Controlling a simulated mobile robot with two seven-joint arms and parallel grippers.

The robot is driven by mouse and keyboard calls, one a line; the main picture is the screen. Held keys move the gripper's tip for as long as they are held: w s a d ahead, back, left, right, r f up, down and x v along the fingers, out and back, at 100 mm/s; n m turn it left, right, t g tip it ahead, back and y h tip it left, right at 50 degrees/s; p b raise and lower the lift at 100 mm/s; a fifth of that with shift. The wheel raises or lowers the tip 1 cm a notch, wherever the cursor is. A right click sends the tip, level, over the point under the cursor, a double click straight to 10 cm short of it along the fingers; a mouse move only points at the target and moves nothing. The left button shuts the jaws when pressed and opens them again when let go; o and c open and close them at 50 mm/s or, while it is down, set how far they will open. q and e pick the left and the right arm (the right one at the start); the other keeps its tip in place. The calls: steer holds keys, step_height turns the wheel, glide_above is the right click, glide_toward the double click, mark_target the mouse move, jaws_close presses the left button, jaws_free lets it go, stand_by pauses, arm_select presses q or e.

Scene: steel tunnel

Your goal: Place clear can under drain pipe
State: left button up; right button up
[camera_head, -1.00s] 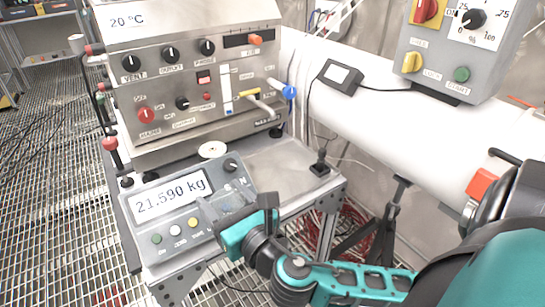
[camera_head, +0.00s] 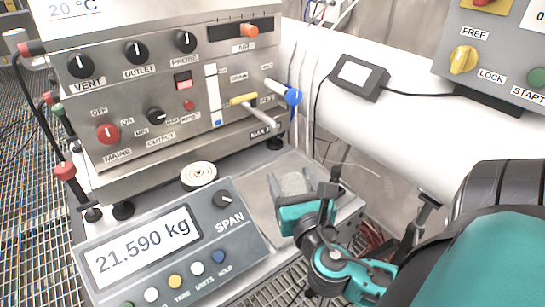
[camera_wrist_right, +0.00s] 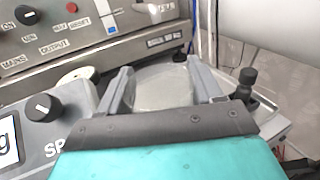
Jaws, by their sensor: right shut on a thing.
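The clear can (camera_head: 293,183) is see-through and hard to make out in the head view. My right gripper (camera_head: 298,196) is shut on it, over the steel cart top to the right of the scale display. In the right wrist view the clear can (camera_wrist_right: 163,88) sits between the two grey fingers (camera_wrist_right: 168,92). Whether its base touches the cart top is hidden. A short steel pipe with a yellow handle (camera_head: 262,115) sticks out of the machine front, behind the can and to its left; I cannot tell if it is the drain pipe. My left gripper is not in view.
The scale display (camera_head: 150,248) reads 21.590 kg. A round white disc (camera_head: 198,175) lies behind it. A blue-tipped handle (camera_head: 291,96) juts from the machine (camera_head: 190,85). A thick white pipe (camera_head: 390,130) runs along the right. A black upright fitting (camera_wrist_right: 246,84) stands close to the gripper's right.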

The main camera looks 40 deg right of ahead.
steer(key=f+x, duration=0.1)
steer(key=x, duration=0.4)
steer(key=f+b+x, duration=0.1)
steer(key=x, duration=0.4)
steer(key=f+x, duration=0.1)
steer(key=x, duration=0.5)
steer(key=shift+f+b, duration=0.3)
steer(key=shift+f, duration=0.2)
steer(key=o, duration=1.2)
steer(key=shift+c, duration=0.2)
